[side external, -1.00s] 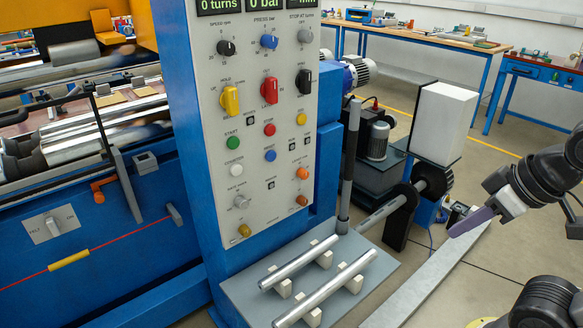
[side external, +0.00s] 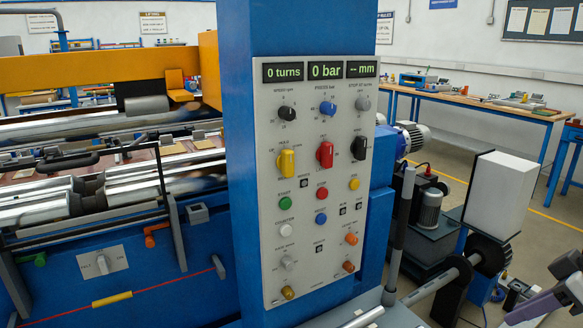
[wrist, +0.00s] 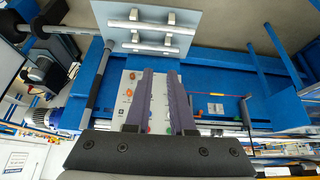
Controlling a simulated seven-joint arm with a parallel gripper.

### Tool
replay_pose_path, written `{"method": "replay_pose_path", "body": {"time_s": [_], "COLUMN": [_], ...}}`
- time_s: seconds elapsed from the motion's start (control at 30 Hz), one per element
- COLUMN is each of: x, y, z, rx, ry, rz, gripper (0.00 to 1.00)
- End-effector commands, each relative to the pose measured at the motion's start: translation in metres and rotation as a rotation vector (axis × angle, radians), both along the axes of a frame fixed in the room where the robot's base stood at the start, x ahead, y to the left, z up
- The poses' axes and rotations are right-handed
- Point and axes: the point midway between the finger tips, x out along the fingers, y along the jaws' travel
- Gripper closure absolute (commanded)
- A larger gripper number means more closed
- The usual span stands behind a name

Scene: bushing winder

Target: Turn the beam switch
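The control panel (side external: 305,215) stands upright on a blue column and carries several knobs and buttons. Its small labels are too blurred to tell which control is the beam switch. Lever-shaped switches in yellow (side external: 286,162), red (side external: 325,154) and black (side external: 359,147) sit across its middle. A small grey-white switch (side external: 288,262) sits lower left. My gripper (side external: 535,305) is at the lower right edge, well apart from the panel and partly cut off. In the wrist view my gripper (wrist: 160,72) has two purple-grey fingers, with a gap and part of the panel between them. Nothing is held.
Grey metal rollers (side external: 60,205) lie in the machine at left, with a grey selector (side external: 103,264) below. A tray (wrist: 186,18) with two metal rods lies before the panel. A grey upright post (side external: 400,230) and a white box (side external: 499,195) stand right of the panel.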

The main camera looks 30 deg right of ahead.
Motion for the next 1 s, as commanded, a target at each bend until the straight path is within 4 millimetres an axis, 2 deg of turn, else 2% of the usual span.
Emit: {"method": "replay_pose_path", "body": {"time_s": [0.03, 0.13, 0.2, 0.4, 0.5, 0.63, 0.7, 0.8, 0.87, 1.0], "x": [0.006, 0.033, 0.060, 0.146, 0.188, 0.242, 0.271, 0.312, 0.333, 0.368], "y": [0.001, 0.004, 0.006, 0.015, 0.019, 0.024, 0.029, 0.038, 0.045, 0.068], "z": [0.004, 0.027, 0.053, 0.126, 0.156, 0.184, 0.191, 0.188, 0.178, 0.136], "rx": [0.000, 0.006, 0.014, 0.036, 0.042, 0.042, 0.038, 0.024, 0.014, 0.007], "ry": [-0.034, -0.179, -0.312, -0.651, -0.797, -0.967, -1.044, -1.133, -1.166, -1.154], "rz": [0.006, 0.020, 0.027, 0.040, 0.032, 0.005, -0.014, -0.044, -0.058, -0.061], "gripper": [0.68, 0.50, 0.38, 0.38, 0.38, 0.38, 0.38, 0.38, 0.38, 0.38]}}
